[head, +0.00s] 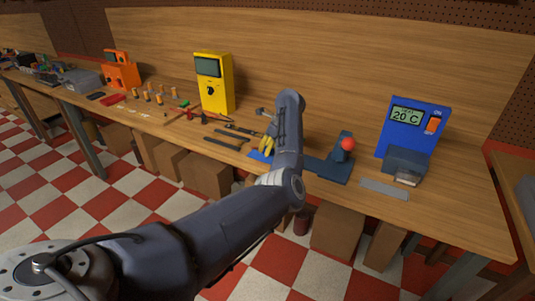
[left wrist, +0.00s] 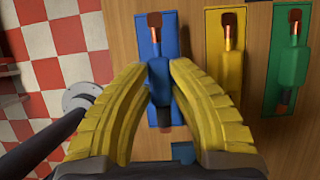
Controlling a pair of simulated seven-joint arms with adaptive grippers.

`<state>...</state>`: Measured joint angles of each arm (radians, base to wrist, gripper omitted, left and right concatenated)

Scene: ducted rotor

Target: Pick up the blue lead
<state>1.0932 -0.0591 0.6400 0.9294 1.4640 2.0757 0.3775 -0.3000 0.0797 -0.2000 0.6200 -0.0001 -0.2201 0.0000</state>
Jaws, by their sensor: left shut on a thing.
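The blue lead (left wrist: 158,78) lies lengthwise over a blue plate (left wrist: 171,30) in the left wrist view, with a copper-coloured end at the top and a dark end lower down. My left gripper (left wrist: 160,68) has its two yellow fingers closed against either side of the lead's body. In the head view, my left gripper (head: 294,144) is low over the bench, and a blue plate (head: 258,155) shows beside it. The lead itself is hidden there by my arm. My right gripper is not in view.
To the right in the left wrist view, a yellow lead (left wrist: 230,70) and a green lead (left wrist: 292,66) lie on matching plates. In the head view, a yellow meter (head: 225,95), a blue 20 °C unit (head: 433,148) and a red-ball stand (head: 341,162) are on the bench.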

